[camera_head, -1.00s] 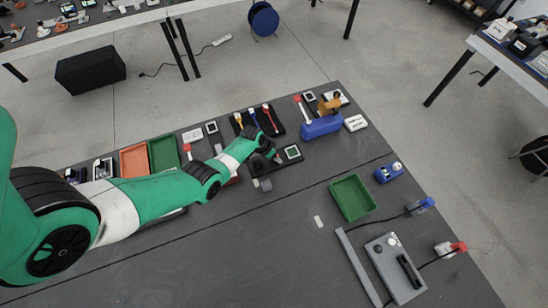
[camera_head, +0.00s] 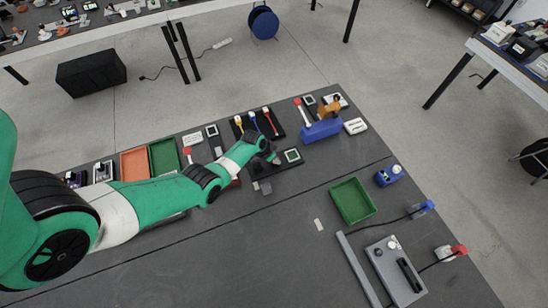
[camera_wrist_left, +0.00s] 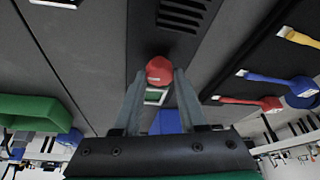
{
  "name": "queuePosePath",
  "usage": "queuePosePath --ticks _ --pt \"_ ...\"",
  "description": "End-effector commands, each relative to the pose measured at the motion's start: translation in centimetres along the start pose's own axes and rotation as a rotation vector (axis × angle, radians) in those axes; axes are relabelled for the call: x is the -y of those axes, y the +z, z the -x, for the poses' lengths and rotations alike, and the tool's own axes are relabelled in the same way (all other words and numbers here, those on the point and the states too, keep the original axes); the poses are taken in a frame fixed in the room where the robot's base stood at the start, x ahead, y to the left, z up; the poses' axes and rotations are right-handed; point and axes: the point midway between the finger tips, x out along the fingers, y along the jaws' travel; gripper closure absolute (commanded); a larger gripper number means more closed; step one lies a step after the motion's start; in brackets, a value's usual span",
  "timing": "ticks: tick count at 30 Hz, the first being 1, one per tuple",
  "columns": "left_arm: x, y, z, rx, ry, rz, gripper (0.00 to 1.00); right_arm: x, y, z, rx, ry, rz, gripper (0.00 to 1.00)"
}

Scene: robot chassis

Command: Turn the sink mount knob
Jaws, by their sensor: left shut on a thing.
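A round red knob (camera_wrist_left: 159,68) sits between the two fingertips of my left gripper (camera_wrist_left: 160,82) in the left wrist view. The fingers are closed against its sides. The knob stands on a black mount (camera_head: 262,172) with a green square chip in a white frame (camera_head: 292,155); the chip also shows partly behind the fingers in the left wrist view (camera_wrist_left: 153,97). Dark slots (camera_wrist_left: 184,14) show beyond the knob. In the head view my left gripper (camera_head: 272,160) is over the mount and hides the knob. My right gripper is not in view.
A black holder with yellow, blue (camera_head: 253,119) and red-handled tools lies just behind the mount. A blue block (camera_head: 322,130) is to its right. A green tray (camera_head: 352,201) and a grey box (camera_head: 396,272) lie farther right. The table front is largely clear.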

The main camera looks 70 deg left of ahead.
Motion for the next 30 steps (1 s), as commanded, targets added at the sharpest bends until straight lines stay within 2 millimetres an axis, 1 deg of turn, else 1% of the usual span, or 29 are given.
queuePosePath --ticks 5,11,21,30 --pt "-0.15 0.08 0.01 0.003 -0.032 0.075 1.00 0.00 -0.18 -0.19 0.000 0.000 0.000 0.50" --pt "-0.28 0.07 -0.05 0.002 -0.092 0.217 1.00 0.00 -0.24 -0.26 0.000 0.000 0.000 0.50" --pt "-0.45 0.03 -0.20 0.003 -0.215 0.512 1.00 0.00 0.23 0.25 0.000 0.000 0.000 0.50" --pt "-0.58 -0.20 -0.15 0.003 -0.324 0.776 1.00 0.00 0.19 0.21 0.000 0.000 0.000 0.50"
